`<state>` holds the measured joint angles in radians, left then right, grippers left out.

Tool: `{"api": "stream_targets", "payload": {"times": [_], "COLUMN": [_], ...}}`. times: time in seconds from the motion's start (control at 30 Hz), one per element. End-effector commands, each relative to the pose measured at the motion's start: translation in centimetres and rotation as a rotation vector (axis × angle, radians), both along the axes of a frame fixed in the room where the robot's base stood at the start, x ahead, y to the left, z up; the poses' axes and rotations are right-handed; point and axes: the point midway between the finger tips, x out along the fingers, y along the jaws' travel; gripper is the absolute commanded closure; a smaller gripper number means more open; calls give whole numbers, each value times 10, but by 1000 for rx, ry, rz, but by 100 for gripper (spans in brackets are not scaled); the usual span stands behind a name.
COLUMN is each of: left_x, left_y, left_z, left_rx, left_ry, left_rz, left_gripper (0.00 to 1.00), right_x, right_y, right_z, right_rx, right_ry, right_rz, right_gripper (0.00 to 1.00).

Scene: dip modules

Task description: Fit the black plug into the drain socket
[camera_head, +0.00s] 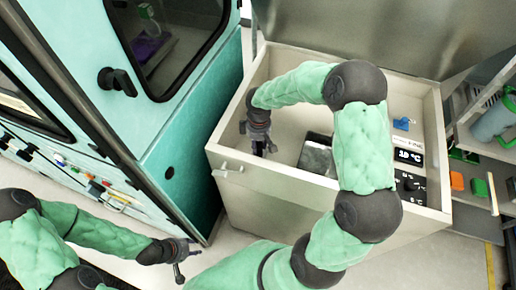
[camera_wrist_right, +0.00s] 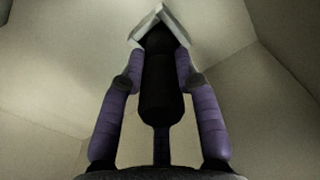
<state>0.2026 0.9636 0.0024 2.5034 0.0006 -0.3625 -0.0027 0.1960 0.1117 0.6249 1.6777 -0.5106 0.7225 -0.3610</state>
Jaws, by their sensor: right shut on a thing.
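My right gripper (camera_head: 262,146) reaches down into the left part of an open pale tank (camera_head: 285,130). In the right wrist view its purple fingers (camera_wrist_right: 158,66) are shut on the black plug (camera_wrist_right: 161,88), one on each side. The plug's far end meets or overlaps a light grey angular piece (camera_wrist_right: 174,22), which may be the drain socket. I cannot tell whether the plug is in it, and its far tip is hidden. In the head view the plug is too small and dark to make out. My left gripper (camera_head: 183,257) is open and empty, low in front of the teal cabinet.
The teal cabinet (camera_head: 205,110) stands close at the tank's left. In the tank are a grey block (camera_head: 317,157), a blue item (camera_head: 402,124) and a display unit (camera_head: 410,157). The tank's lid (camera_head: 400,30) stands raised behind. A shelf with bottles is at right.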

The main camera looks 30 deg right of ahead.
Motion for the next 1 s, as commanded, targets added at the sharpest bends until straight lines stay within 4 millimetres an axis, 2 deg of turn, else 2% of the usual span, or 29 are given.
{"api": "stream_targets", "payload": {"times": [0.03, 0.1, 0.53, 0.57, 0.6, 0.63, 1.0], "left_x": [0, 0, 0, 0, 0, 0, 0], "left_y": [0, 0, 0, 0, 0, 0, 0], "left_z": [-6, -8, -10, -9, -9, -9, -7], "left_rx": [0, 0, 0, 0, 0, 0, 0], "left_ry": [0, 0, 0, 0, 0, 0, 0], "left_rz": [0, 0, 0, 0, 0, 0, 0], "left_gripper": [60, 60, 60, 60, 60, 60, 60], "right_x": [0, 0, 0, 0, 0, 0, 0], "right_y": [0, 0, 0, 0, 0, 0, 0], "right_z": [-11, -19, -23, -23, -22, -22, -19], "right_rx": [0, 1, 1, 1, 1, 1, 1], "right_ry": [1, 1, -1, -1, -1, -1, -1], "right_rz": [0, 0, 0, 0, 0, 0, 0], "right_gripper": [100, 100, 100, 60, 48, 45, 45]}}
